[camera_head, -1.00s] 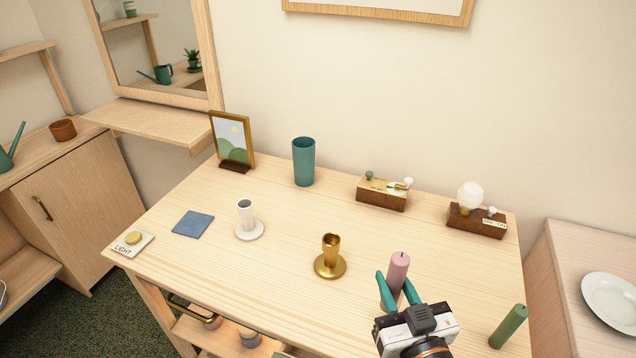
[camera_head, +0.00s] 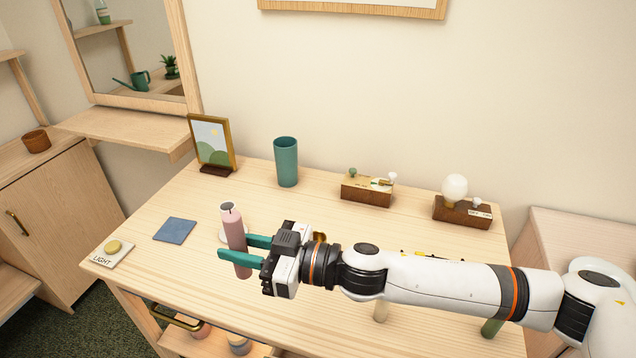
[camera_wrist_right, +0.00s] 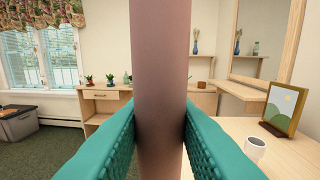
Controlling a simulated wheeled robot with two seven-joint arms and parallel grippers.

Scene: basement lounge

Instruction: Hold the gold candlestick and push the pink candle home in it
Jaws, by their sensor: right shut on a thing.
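The pink candle (camera_head: 236,242) is upright between the teal fingers of my right gripper (camera_head: 236,248), which is shut on it, over the left part of the table. In the right wrist view the candle (camera_wrist_right: 160,90) fills the middle between both fingers. The gold candlestick (camera_head: 320,237) is mostly hidden behind my right gripper and wrist; only a bit of its gold top shows. The candle is to the left of it and apart from it. My left gripper is not in view.
A blue mat (camera_head: 175,229), picture frame (camera_head: 212,145), teal cup (camera_head: 286,162) and two wooden boxes stand around. A green candle (camera_head: 492,327) and pale cylinder (camera_head: 381,310) show below my arm.

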